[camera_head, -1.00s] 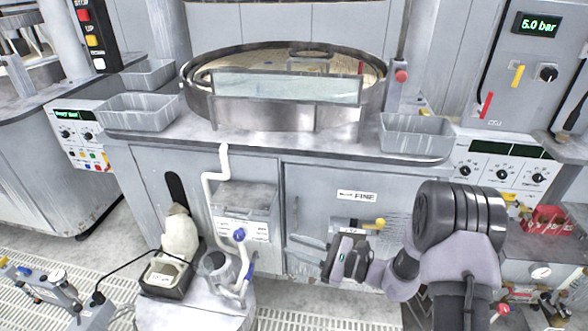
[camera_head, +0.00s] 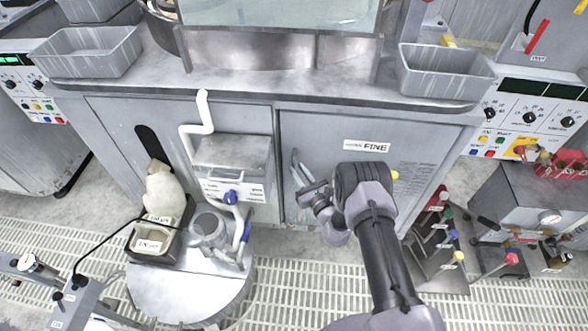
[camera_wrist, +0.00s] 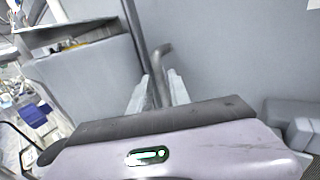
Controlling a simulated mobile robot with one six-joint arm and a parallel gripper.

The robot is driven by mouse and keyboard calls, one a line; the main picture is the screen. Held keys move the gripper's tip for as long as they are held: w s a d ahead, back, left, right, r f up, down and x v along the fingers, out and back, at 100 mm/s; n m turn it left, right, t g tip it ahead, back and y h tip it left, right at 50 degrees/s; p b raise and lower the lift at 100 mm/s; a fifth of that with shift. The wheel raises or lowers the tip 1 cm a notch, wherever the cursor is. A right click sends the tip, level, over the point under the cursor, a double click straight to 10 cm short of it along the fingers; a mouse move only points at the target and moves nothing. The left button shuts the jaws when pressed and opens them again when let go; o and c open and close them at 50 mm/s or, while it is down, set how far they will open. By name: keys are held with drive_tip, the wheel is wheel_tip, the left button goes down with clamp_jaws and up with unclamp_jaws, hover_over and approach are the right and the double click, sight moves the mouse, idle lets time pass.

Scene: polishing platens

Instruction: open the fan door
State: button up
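A grey cabinet door (camera_head: 318,128) marked FINE stands under the right part of the bench in the head view and looks shut. No label reading "fan" shows. A grey bar handle (camera_wrist: 139,40) with a bent end is close ahead in the wrist view. My gripper (camera_wrist: 160,92) has its two fingers on either side of the lower part of this bar, with a gap visible at the right finger. In the head view, my gripper (camera_head: 306,186) is at the left part of the door, and my wrist hides part of it.
A grey box (camera_head: 232,155) with white pipe and blue valves sits left of the door. A round-topped stand (camera_head: 185,290) with a black tray (camera_head: 150,240) is at front left. Grated floor (camera_head: 300,290) lies in front.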

sight(295, 166)
drive_tip(key=shift+b+x, duration=0.45)
drive_tip(key=shift+x, duration=1.4)
drive_tip(key=shift+c, duration=0.2)
clamp_jaws()
drive_tip(key=shift+d, duration=0.1)
